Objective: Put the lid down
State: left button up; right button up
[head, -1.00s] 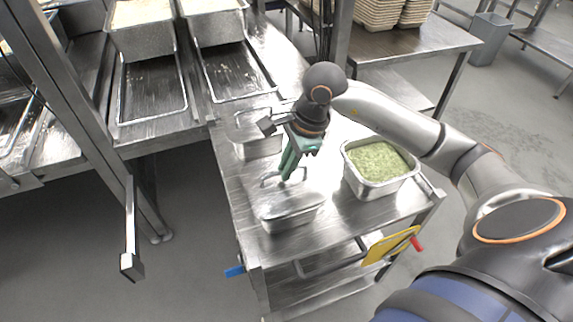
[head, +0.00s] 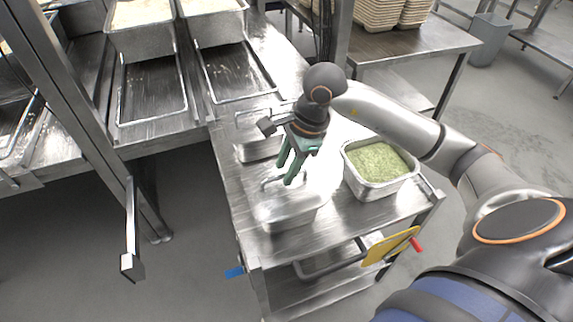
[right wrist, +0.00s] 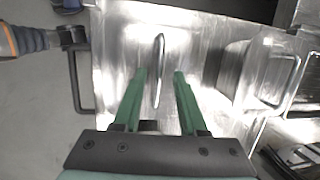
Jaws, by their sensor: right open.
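The metal lid (head: 290,204) lies flat, seemingly on a rectangular pan (head: 292,220) at the near left of the steel cart; glare blurs its edges. Its raised bar handle (head: 270,180) also shows in the right wrist view (right wrist: 159,52). My right gripper (head: 286,174), with green fingers, is open at the handle. In the right wrist view its fingers (right wrist: 160,85) are parted, one on each side of the handle, with gaps visible between.
A pan of green food (head: 378,162) stands to the right on the cart. Another metal pan (head: 258,150) stands behind the lid. A yellow board (head: 390,246) hangs below the cart top. Shelving with pans (head: 152,42) is at the back left.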

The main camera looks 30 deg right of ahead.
jog(key=v, duration=1.2)
jog(key=shift+r, duration=0.3)
